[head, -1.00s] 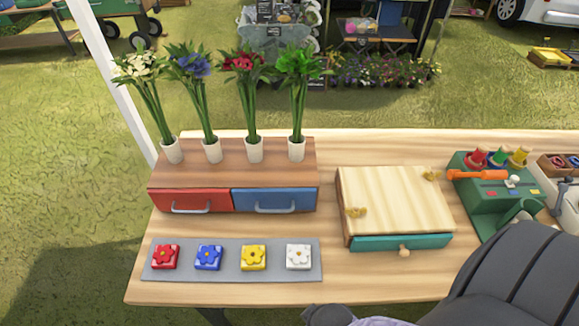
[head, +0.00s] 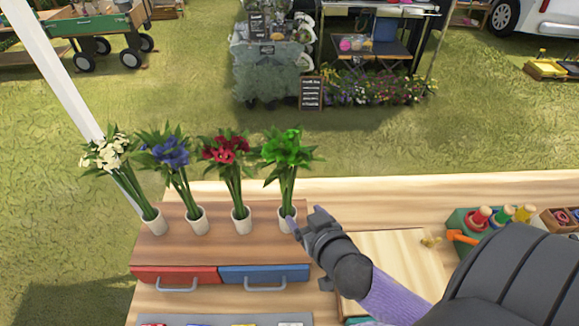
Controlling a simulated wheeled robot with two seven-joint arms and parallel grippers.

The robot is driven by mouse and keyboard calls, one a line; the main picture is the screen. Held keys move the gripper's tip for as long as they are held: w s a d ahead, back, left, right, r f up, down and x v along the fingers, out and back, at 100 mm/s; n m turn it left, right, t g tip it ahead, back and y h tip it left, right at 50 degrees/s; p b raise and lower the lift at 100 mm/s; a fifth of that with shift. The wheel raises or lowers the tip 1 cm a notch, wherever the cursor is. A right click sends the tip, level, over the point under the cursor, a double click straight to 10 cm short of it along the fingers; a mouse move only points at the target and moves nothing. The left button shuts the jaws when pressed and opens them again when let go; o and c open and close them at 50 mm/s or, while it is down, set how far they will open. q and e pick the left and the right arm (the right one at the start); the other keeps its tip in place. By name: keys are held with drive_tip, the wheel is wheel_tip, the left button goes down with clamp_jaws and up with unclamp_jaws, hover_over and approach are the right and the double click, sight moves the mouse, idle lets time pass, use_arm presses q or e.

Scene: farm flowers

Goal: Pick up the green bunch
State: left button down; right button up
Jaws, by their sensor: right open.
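The green bunch (head: 287,153) stands upright in a small white cup (head: 287,219), the rightmost of the row on top of the wooden drawer box (head: 265,246). My right gripper (head: 301,218) is open, just right of the green bunch's cup and close to its lower stems. Whether a finger touches the cup or stems cannot be told. My left gripper is not in view.
Red (head: 228,153), blue (head: 172,155) and white (head: 107,155) bunches stand in cups to the left. A light wooden box (head: 405,243) lies under my right arm. A green stand with spools (head: 480,217) is at the right. Bare table lies behind the boxes.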

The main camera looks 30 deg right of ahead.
sight(289, 202)
drive_tip(key=x, duration=0.4)
drive_tip(key=b+x, duration=0.1)
drive_tip(key=x, duration=0.4)
drive_tip(key=shift+w+a+f, duration=0.1)
drive_tip(key=shift+a, duration=0.1)
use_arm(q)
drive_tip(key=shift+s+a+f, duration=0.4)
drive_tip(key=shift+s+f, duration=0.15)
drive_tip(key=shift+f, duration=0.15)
use_arm(e)
clamp_jaws()
